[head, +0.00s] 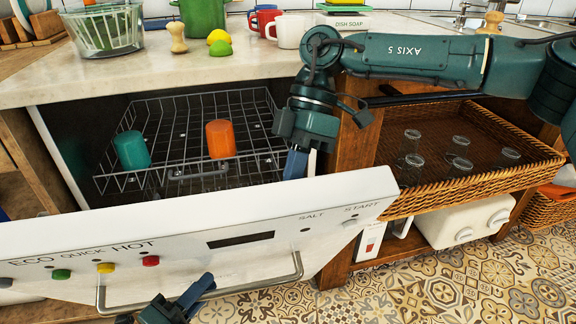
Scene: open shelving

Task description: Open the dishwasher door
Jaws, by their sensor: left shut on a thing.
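The white dishwasher door (330,222) is tilted partly open, its top edge away from the cabinet. Its metal bar handle (250,290) runs along the lower front. My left gripper (199,288) is at the bottom of the view, its blue fingers shut on the handle. My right gripper (297,163) comes in from the right and points down behind the door's top edge, in the opening. Its fingertips are partly hidden by the door, so its opening is unclear. Inside, a wire rack (188,172) holds a teal cup (131,150) and an orange cup (220,139).
The countertop (150,75) above bears a glass bowl (104,30), a green pot (203,14), mugs and fruit. A wicker tray (480,185) with several glasses sits on a shelf at right. The tiled floor (480,275) is clear at lower right.

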